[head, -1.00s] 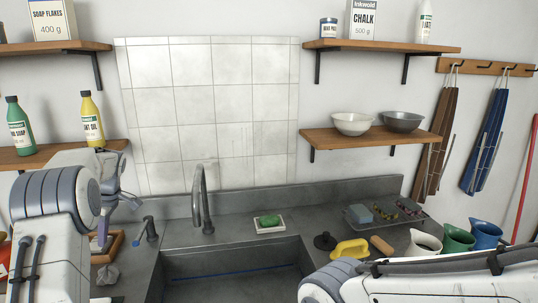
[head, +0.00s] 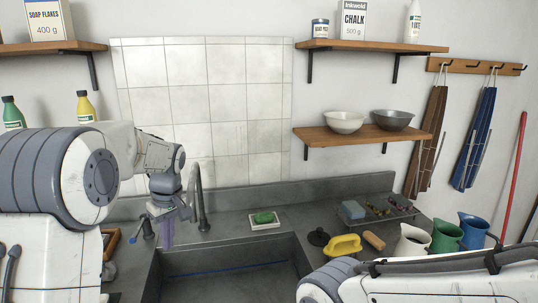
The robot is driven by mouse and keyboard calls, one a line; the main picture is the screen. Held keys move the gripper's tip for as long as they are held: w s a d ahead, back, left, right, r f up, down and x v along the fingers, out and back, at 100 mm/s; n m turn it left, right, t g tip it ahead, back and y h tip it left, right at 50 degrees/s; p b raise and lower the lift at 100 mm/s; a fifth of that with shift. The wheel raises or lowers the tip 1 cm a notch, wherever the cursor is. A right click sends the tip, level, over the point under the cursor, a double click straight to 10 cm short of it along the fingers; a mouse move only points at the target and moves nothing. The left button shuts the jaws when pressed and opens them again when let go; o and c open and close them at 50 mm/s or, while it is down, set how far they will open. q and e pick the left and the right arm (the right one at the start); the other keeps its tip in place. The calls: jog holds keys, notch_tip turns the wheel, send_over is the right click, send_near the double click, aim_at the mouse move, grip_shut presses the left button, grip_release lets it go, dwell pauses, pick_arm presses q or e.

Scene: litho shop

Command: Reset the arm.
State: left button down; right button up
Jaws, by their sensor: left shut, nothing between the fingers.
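My left gripper (head: 167,222) is shut and empty. It points down over the back left of the counter, just left of the grey tap (head: 202,195), and partly covers the tap's left side. Whether it touches the tap I cannot tell. My left arm comes in from the left edge and hides much of the left shelf and counter. My right arm crosses the lower right corner; its gripper is out of view.
A grey sink (head: 230,270) lies in front of the tap. A green soap on a white dish (head: 264,218) sits behind it. To the right are a yellow-handled tool (head: 344,245), a tray (head: 385,207) and several jugs (head: 445,236). Bowls (head: 343,122) stand on a shelf.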

pick_arm(q)
jog(key=s+d+m+h, duration=0.1)
jog(key=s+d+m, duration=0.6)
jog(key=d, duration=0.5)
jog(key=s+d+f+m, duration=0.1)
jog(key=s+d+m, duration=0.1)
jog(key=s, duration=0.6)
jog(key=s+d+f+m+h, duration=0.1)
jog(key=s+d+m, duration=0.2)
jog(key=s+m, duration=0.2)
jog(key=s+d+f+m, duration=0.1)
jog(key=s+d+m, duration=0.2)
jog(key=s, duration=0.8)
jog(key=shift+s+d+m+g+h, duration=0.25)
jog(key=shift+m+g+h, duration=0.05)
jog(key=shift+m+h, duration=0.1)
